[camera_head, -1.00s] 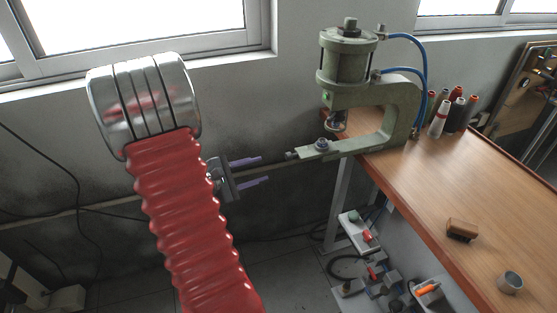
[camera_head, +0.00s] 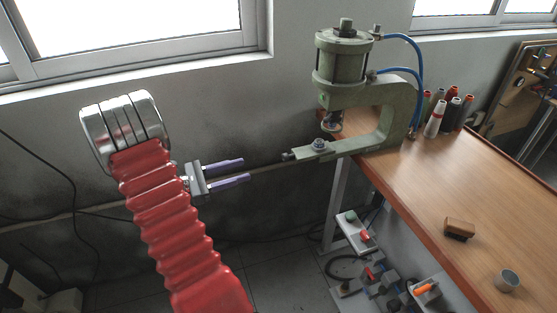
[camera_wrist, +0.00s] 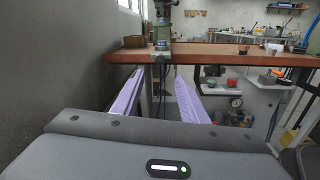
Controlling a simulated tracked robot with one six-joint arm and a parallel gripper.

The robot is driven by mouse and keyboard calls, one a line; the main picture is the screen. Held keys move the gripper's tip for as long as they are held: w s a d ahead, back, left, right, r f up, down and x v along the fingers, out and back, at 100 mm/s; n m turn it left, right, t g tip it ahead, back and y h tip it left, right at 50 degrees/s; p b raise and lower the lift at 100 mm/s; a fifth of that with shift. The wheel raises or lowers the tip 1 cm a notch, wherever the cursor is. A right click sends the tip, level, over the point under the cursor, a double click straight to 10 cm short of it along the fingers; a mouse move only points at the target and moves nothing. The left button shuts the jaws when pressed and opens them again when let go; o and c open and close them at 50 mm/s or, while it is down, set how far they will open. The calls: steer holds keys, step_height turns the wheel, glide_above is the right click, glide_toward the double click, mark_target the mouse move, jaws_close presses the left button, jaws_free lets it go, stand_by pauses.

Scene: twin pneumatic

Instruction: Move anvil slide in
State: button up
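The wooden table (camera_head: 460,185) bears thread spools (camera_head: 436,122), a brown block (camera_head: 460,229) and a metal cup (camera_head: 508,280). Below it is a shelf (camera_head: 357,232) with knobs and fittings. A wall with windows runs behind. The space between my gripper and the press is clear.

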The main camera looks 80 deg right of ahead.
steer(key=shift+s, duration=0.1)
steer(key=x, duration=1.3)
steer(key=shift+s+d, duration=0.25)
steer(key=shift+c, duration=0.5)
jaws_close()
